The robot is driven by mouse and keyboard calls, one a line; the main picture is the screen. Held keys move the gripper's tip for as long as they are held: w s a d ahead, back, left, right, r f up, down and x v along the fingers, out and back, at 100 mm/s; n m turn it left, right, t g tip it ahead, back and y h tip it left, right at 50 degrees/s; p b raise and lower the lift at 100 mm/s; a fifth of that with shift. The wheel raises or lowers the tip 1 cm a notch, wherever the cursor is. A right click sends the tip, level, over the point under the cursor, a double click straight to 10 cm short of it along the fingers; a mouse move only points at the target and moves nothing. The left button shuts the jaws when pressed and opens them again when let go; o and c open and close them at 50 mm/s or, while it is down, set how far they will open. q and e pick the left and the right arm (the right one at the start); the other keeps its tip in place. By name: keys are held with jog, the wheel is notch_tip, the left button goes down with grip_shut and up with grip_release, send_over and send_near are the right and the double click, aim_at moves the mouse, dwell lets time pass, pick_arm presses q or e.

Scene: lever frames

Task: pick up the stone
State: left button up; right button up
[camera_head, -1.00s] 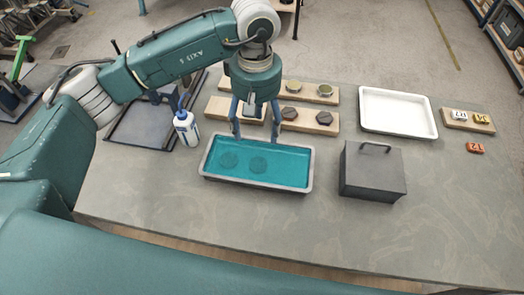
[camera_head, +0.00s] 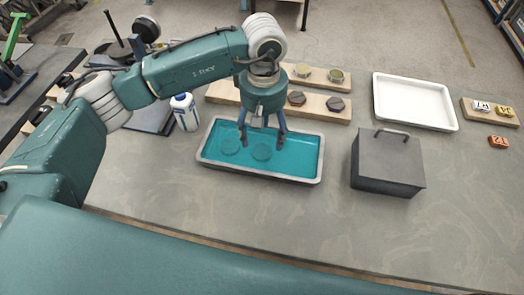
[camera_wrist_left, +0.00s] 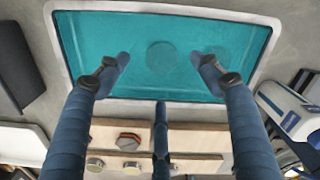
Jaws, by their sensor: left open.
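A grey-rimmed tray (camera_head: 318,165) of teal liquid stands on the bench. Two dim round shapes lie in it, a left one (camera_head: 231,146) and a right one (camera_head: 261,152); I cannot tell for sure which thing is the stone. My left gripper (camera_head: 262,139) is open and empty, pointing down over the tray's back half, just behind the right shape. In the left wrist view one round shape (camera_wrist_left: 161,57) shows between the spread fingertips (camera_wrist_left: 160,62). Whether the fingertips touch the liquid is unclear. My right gripper is out of view.
Behind the tray are wooden boards (camera_head: 225,93) with dark hexagonal and round pieces. A white bottle (camera_head: 184,113) stands to the left. A grey box with a handle (camera_head: 386,165) and a white tray (camera_head: 452,120) are to the right. The bench front is clear.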

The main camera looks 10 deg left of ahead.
aim_at(262, 152)
pick_arm(q)
jog(key=shift+f, duration=0.8)
notch_tip(262, 152, down, 4)
jog(key=p, duration=0.3)
jog(key=shift+s+f, duration=0.1)
jog(key=shift+s, duration=0.05)
jog(key=shift+f, duration=0.65)
jog(key=c, duration=1.3)
jog(key=shift+r, duration=0.1)
